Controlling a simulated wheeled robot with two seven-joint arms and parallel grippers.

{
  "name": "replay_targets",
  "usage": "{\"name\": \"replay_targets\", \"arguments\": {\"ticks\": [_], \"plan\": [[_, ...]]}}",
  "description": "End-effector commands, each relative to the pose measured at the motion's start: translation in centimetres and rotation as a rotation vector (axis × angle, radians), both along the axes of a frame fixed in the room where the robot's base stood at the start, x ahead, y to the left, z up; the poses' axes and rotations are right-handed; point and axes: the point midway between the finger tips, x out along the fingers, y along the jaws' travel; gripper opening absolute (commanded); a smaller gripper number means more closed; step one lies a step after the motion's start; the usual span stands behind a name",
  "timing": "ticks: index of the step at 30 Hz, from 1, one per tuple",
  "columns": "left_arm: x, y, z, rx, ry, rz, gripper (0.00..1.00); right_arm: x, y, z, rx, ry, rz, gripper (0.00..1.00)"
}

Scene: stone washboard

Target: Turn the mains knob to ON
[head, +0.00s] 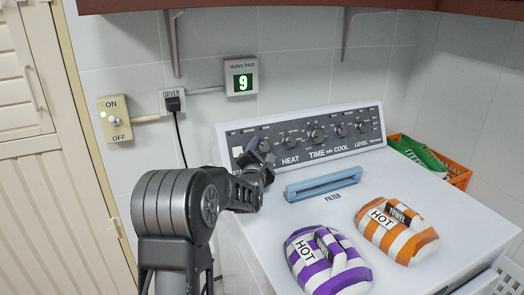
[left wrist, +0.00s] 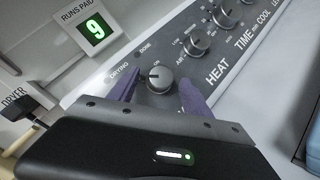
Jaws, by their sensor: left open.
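A cream wall plate (head: 115,119) marked ON at the top and OFF at the bottom is on the wall at the left in the head view. It carries a small pale knob (head: 115,121) and a lit green lamp. Which mark the knob points to is too small to tell. My left gripper (head: 262,152) is away from this plate, at the left end of the dryer's control panel. In the left wrist view its open fingers (left wrist: 158,94) stand either side of a grey panel knob (left wrist: 158,79). Whether they touch it is unclear. My right gripper is out of view.
The white dryer (head: 330,205) has several panel knobs and a blue filter (head: 323,184). Purple-striped (head: 328,262) and orange-striped (head: 397,230) towels lie on it. An orange basket (head: 458,174) is behind right. A display (head: 241,76) reads 9. A plug (head: 173,102) and cord hang left.

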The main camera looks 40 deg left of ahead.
Motion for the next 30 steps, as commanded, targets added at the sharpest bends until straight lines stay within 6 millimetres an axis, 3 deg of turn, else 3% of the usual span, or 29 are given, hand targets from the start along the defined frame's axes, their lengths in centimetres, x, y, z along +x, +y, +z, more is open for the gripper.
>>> {"name": "replay_targets", "arguments": {"ticks": [22, 30], "plan": [[-0.03, -0.03, 0.01, 0.000, 0.000, 0.000, 0.00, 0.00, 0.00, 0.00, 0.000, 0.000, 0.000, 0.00], [-0.06, 0.02, -0.03, 0.005, 0.006, -0.003, 0.00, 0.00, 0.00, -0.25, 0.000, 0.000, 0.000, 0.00]]}}
